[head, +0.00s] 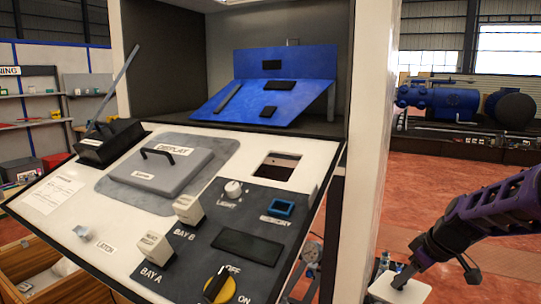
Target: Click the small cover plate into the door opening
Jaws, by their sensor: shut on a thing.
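My gripper (408,272) is at the lower right, pointing down just above a small white-topped stand. It is shut on a small grey piece, apparently the cover plate (403,280). The piece is tiny in this view and its outline is hard to make out; I cannot tell whether it touches the stand. A square opening (279,166) shows in the sloping white panel (222,157), right of the grey DISPLAY lid. I see nothing covering it, and a light part shows inside. The gripper is well to the right of this opening and apart from it.
A white upright post (370,150) stands between the panel and my gripper. A blue board (285,62) stands behind. Red floor is open at right.

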